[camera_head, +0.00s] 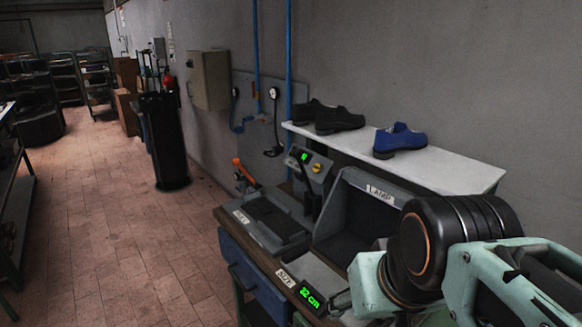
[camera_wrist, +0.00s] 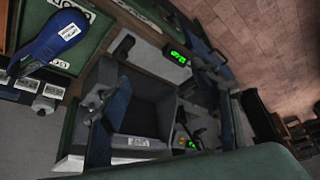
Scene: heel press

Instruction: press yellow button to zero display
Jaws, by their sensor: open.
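A small yellow button or knob (camera_head: 317,168) sits on a grey control box, beside a small green-lit display (camera_head: 304,156). A second display (camera_head: 310,297) at the bench's front reads "32 cm" in green, near a "SIZE" label; a green display also shows in the wrist view (camera_wrist: 178,57). Another small green light (camera_wrist: 190,144) shows lower there; the yellow button is not clear in that view. In the head view my arm hides the gripper at the lower right.
A dark bin (camera_head: 347,205) labelled "LAMP" stands right of the control box. A black lever stands before that box. A white shelf (camera_head: 440,165) holds dark shoes (camera_head: 338,119) and a blue shoe (camera_head: 400,141) behind.

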